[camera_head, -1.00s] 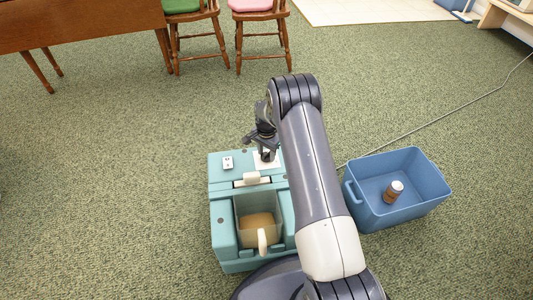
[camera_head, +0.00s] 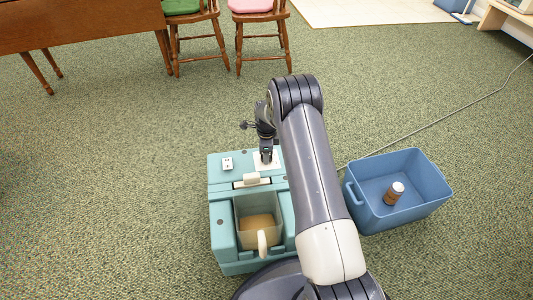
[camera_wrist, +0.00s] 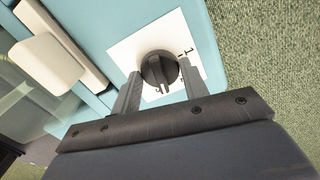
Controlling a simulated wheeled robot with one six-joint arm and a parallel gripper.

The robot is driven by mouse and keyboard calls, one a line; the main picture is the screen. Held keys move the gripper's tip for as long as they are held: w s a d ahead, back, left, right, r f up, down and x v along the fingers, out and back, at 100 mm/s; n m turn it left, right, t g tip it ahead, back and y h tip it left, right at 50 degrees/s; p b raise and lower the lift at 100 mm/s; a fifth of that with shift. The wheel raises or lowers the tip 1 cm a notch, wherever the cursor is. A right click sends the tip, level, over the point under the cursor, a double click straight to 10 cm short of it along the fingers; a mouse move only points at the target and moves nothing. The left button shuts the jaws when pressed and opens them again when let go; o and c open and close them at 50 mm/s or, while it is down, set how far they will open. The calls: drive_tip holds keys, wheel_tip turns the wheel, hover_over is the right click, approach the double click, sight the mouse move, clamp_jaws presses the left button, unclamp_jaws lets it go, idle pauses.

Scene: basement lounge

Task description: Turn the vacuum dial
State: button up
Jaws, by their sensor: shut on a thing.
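The vacuum (camera_head: 219,179) is a teal box-shaped machine on the carpet, with a clear tank of brownish liquid at its front. Its dial (camera_wrist: 158,70) is a round black knob with a raised grip bar, on a white label plate (camera_wrist: 125,49) with markings, partly hidden. My gripper (camera_wrist: 159,86) is shut on the dial, with one finger on each side of it. In the head view my gripper (camera_head: 266,157) reaches down to the plate on the machine's top, and my arm hides the machine's right side.
A blue bin (camera_head: 417,201) with a brown can (camera_head: 394,194) in it stands right of the vacuum. A grey cord (camera_head: 440,118) runs over the carpet. A wooden table (camera_head: 80,22) and chairs (camera_head: 262,32) stand at the back. The carpet at left is clear.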

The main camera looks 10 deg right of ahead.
drive_tip(key=shift+m, duration=1.8)
drive_tip(key=o, duration=1)
drive_tip(key=shift+r, duration=0.1)
wheel_tip(320, 180, up, 11)
drive_tip(key=p, duration=0.3)
drive_tip(key=shift+f, duration=0.2)
